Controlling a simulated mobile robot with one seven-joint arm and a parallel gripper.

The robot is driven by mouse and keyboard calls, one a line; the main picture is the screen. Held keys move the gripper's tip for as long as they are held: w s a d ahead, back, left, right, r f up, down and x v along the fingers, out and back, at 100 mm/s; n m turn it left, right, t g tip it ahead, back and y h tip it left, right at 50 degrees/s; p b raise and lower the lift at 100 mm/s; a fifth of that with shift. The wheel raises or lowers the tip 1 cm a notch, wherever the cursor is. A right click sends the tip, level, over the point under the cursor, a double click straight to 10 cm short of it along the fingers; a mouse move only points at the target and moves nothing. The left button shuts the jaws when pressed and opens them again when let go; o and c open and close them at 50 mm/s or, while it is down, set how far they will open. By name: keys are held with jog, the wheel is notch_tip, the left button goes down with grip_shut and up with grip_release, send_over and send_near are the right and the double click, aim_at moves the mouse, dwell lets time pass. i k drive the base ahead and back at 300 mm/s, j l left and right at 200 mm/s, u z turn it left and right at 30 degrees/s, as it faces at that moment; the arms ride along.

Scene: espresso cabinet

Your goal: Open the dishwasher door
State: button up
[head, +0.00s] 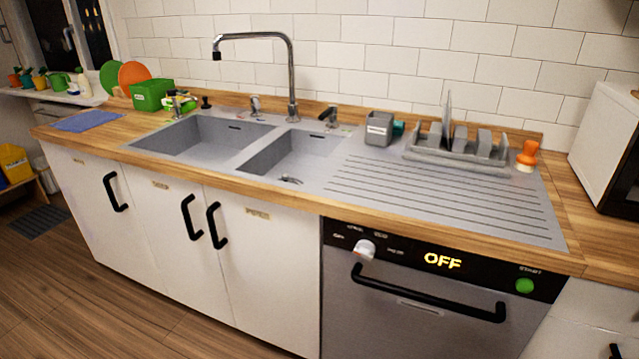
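The dishwasher (400,325) is built in under the right part of the counter in the head view. Its grey front door is shut. A black bar handle (428,297) runs across the upper part of the door. Above the handle is a black control strip with a white knob (365,249), a lit display reading OFF (442,261) and a green start button (524,285). The lower part of the door is cut off by the frame. My gripper and arm are not in view.
White cabinets with black handles (191,219) stand left of the dishwasher. The wooden counter edge (450,236) overhangs the door top. A double sink (200,140) and drainer (440,185) are above. The wooden floor (140,320) in front looks clear.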

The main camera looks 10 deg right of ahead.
aim_at(415, 298)
jog(key=z, duration=0.85)
